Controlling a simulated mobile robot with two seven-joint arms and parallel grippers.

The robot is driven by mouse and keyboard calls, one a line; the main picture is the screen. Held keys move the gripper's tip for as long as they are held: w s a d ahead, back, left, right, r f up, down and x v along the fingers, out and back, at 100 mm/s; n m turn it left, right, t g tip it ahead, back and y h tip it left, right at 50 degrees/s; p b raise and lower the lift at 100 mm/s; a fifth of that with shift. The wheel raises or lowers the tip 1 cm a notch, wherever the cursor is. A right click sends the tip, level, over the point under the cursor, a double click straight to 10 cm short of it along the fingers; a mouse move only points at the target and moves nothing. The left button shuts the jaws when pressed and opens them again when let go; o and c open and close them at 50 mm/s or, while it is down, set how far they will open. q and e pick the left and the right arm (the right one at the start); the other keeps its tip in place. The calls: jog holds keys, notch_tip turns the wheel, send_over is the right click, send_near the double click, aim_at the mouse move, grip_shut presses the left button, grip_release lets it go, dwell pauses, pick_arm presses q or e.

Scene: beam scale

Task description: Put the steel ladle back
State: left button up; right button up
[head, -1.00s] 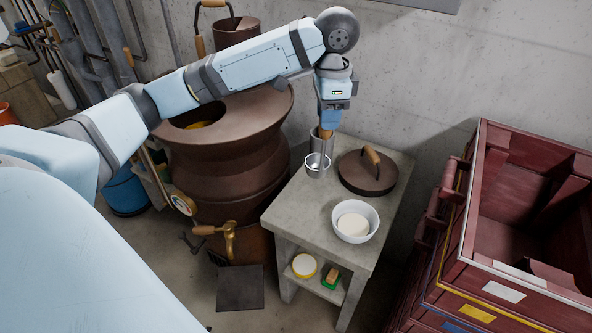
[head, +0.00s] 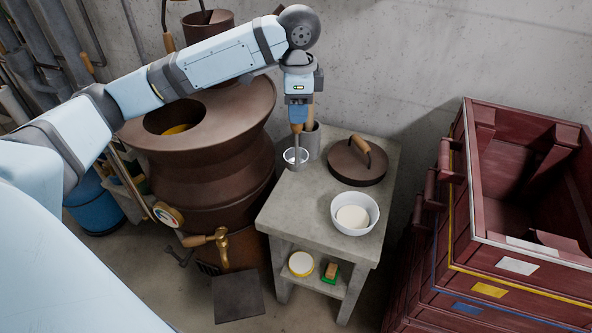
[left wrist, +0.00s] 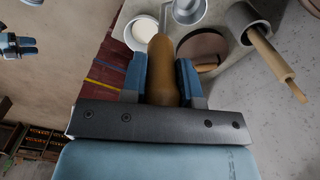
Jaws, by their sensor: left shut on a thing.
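My left gripper (head: 298,104) is shut on the wooden handle of the steel ladle (head: 295,158), which hangs roughly upright below it. The ladle's cup-like bowl is at the back left edge of the concrete bench (head: 300,205); I cannot tell if it touches the bench. In the left wrist view the brown handle (left wrist: 164,75) lies between the fingers, with the bowl beyond it. A grey cylinder (head: 312,143) stands right beside the ladle, with another wooden handle in it. A small blue part at the left wrist view's left edge looks like my right gripper (left wrist: 28,46), too small to judge.
A brown lid with a wooden handle (head: 356,163) and a white bowl (head: 367,222) with pale contents sit on the bench. A large brown kettle (head: 200,150) stands left of it. Stacked red crates (head: 480,250) stand right. The bench's front left is bare.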

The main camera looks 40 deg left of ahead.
aim_at(297, 145)
pick_arm(q)
notch_tip(297, 145, down, 10)
jog(key=shift+a, duration=0.1)
notch_tip(297, 145, down, 5)
dwell(0.4)
jog(key=shift+f, duration=0.1)
jog(key=o, duration=1)
